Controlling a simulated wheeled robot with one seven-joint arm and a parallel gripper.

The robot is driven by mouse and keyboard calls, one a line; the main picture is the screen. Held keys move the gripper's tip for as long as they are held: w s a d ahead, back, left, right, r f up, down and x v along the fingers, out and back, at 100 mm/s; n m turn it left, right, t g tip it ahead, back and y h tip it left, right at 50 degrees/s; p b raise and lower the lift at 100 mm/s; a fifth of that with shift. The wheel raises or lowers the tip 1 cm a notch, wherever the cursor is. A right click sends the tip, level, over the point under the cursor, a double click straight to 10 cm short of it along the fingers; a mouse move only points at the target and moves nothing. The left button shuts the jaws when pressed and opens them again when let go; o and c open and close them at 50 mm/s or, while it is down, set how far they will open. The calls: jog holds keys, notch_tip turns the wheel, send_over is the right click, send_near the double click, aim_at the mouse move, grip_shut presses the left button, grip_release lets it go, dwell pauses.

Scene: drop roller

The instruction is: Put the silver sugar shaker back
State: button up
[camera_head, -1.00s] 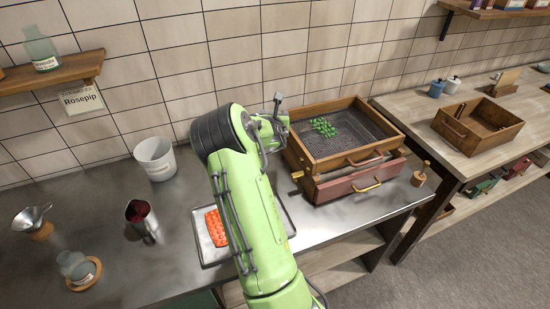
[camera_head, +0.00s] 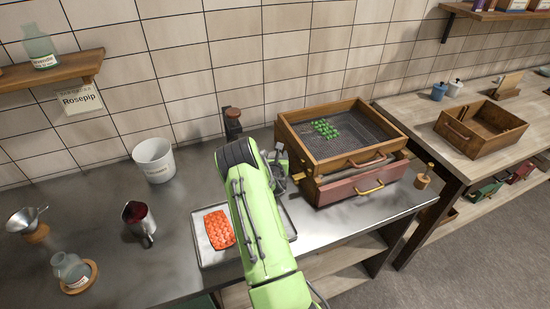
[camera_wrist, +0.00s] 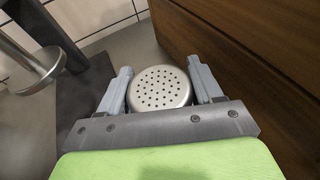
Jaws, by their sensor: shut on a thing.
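The silver sugar shaker (camera_wrist: 159,88) shows in the wrist view as a round metal top with many small holes. My gripper (camera_wrist: 160,90) has one grey finger on each side of it and is shut on it. I look down on the shaker's top, and its lower body is hidden below. In the head view my gripper (camera_head: 281,168) is beside the left side of the wooden drawer unit, mostly behind my green arm. The shaker cannot be made out there.
The wooden drawer unit (camera_head: 352,161) stands close on the right, its side also filling the right of the wrist view (camera_wrist: 255,60). A dark post (camera_head: 232,124) stands behind. A tray (camera_head: 213,258) holds an orange mould. A white bucket (camera_head: 155,160) and a metal jug (camera_head: 140,222) stand left.

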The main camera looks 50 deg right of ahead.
jog(key=o, duration=1.1)
jog(key=shift+f, duration=0.1)
jog(key=shift+o, duration=0.2)
jog(key=shift+s+a+r, duration=0.1)
jog(key=shift+a+r, duration=0.1)
jog(key=shift+r, duration=0.1)
jog(key=b+v, duration=0.2)
jog(key=v, duration=0.9)
jog(key=s+a+r+m+g+y, duration=0.1)
jog(key=a+r+m+y, duration=0.2)
jog(key=a+r+m, duration=0.5)
jog(key=a+r+m+y, duration=0.3)
jog(key=a+r+m, duration=0.3)
jog(key=a+m, duration=0.45)
jog(key=s+a+r+m+g+y, duration=0.1)
jog(key=s+a+r+m+y, duration=0.1)
jog(key=s+a, duration=0.6)
jog(key=s+a+r+m+y, duration=0.3)
jog(key=s+a+m+y, duration=0.1)
jog(key=s+a, duration=0.5)
jog(key=a, duration=0.2)
jog(key=shift+a+g, duration=0.3)
jog(key=shift+g, duration=0.1)
